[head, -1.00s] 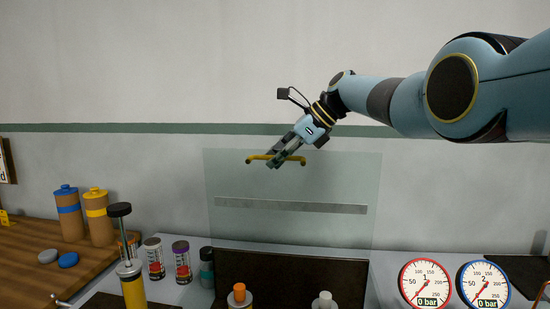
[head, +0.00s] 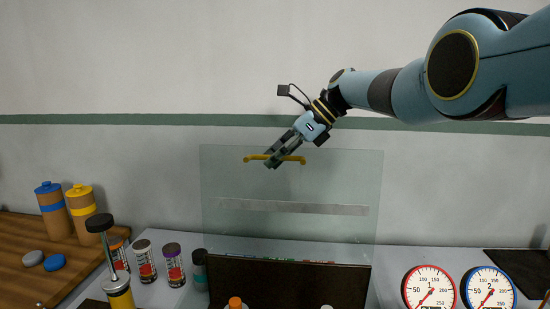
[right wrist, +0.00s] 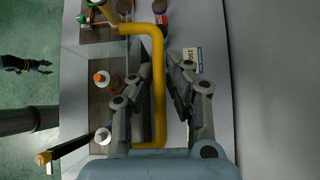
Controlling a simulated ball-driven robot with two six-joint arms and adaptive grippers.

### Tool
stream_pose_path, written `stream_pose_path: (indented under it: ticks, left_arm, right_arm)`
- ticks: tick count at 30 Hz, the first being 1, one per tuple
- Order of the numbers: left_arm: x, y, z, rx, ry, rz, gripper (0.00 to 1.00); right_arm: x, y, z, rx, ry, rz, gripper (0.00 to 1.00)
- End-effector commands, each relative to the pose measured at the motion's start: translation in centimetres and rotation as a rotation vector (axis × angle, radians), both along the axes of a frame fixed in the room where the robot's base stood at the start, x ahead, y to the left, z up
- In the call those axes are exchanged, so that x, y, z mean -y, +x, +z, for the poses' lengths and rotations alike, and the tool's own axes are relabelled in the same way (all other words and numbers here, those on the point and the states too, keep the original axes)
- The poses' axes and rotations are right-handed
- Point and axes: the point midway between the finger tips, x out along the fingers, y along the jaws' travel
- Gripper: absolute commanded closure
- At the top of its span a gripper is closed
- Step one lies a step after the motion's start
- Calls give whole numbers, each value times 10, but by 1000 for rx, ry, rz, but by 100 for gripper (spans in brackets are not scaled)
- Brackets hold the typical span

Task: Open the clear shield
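The clear shield (head: 300,182) is a see-through pane standing up behind the dark panel, with a grey strip across it. Its yellow bar handle (head: 290,158) runs across the upper part of the pane. In the right wrist view, the yellow handle (right wrist: 158,100) runs between the fingers of my right gripper (right wrist: 161,70). The fingers stand apart on either side of the bar, and a gap shows beside it.
A dark panel (head: 290,285) lies below the shield. Two round gauges, red-rimmed (head: 429,288) and blue-rimmed (head: 488,290), stand at the right. Several cans and a yellow pump-like tool (head: 121,298) stand at the left.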

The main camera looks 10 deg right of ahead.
Motion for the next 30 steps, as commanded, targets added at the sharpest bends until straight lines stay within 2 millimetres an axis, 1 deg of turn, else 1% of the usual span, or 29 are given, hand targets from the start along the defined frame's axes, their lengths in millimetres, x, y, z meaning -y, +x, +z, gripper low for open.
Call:
stream_pose_path:
  ticks: [10,13,17,19,24,27,30]
  left_arm:
    - [-5,4,1,7,6,-2,60]
    - [-4,4,1,7,4,-1,60]
    - [-3,4,1,7,3,-1,60]
    - [-3,4,1,6,3,-1,60]
    - [-2,4,1,6,3,-1,60]
    - [-2,4,1,6,2,-1,60]
    - [-2,4,1,6,2,-1,60]
  right_arm:
    - [1,0,0,-2,-1,-1,79]
    - [5,0,3,-1,0,-1,79]
    - [14,-2,12,2,-1,-2,79]
    - [21,-5,19,2,-3,-3,79]
    - [52,-11,51,2,-3,-4,79]
    - [65,-14,65,2,-2,-2,79]
    - [75,-17,76,0,-1,-2,79]
